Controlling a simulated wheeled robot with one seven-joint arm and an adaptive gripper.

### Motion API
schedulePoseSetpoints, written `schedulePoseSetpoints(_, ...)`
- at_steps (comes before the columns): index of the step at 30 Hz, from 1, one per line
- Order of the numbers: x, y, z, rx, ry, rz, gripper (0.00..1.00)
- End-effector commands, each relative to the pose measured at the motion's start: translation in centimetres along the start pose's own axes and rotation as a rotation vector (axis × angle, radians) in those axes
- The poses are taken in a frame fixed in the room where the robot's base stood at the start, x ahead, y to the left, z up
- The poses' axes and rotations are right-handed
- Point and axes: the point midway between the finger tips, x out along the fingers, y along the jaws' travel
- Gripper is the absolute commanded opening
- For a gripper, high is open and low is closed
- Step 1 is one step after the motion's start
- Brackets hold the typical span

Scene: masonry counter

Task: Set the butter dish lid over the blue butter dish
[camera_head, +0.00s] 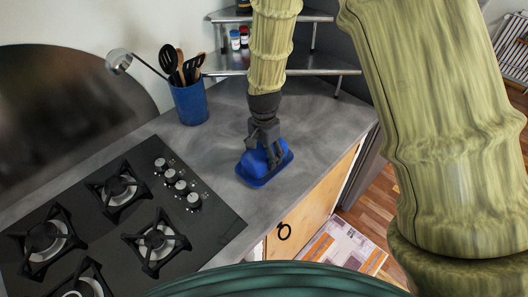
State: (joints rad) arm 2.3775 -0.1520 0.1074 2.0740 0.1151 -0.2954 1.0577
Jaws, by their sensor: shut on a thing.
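The blue butter dish (284,164) sits on the grey counter near its front edge, right of the hob. A blue domed piece, the butter dish lid (252,162), is right over the dish, within its rim as seen from here. My gripper (266,150) points down and is shut on the lid, its dark fingers covering part of it. I cannot tell whether the lid touches the dish or is slightly above it. The inside of the dish is hidden.
A black gas hob (130,225) with knobs lies to the left. A blue utensil pot (190,103) with a ladle and spoons stands behind. A metal corner shelf (305,72) holds small jars. Bare counter (215,150) surrounds the dish on the left.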

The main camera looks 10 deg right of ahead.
Motion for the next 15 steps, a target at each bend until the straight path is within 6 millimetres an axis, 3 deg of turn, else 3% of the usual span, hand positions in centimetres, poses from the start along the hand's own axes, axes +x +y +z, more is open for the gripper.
schedulePoseSetpoints(15,1.2,0.0,0.0,0.0,0.001,-0.001,0.44)
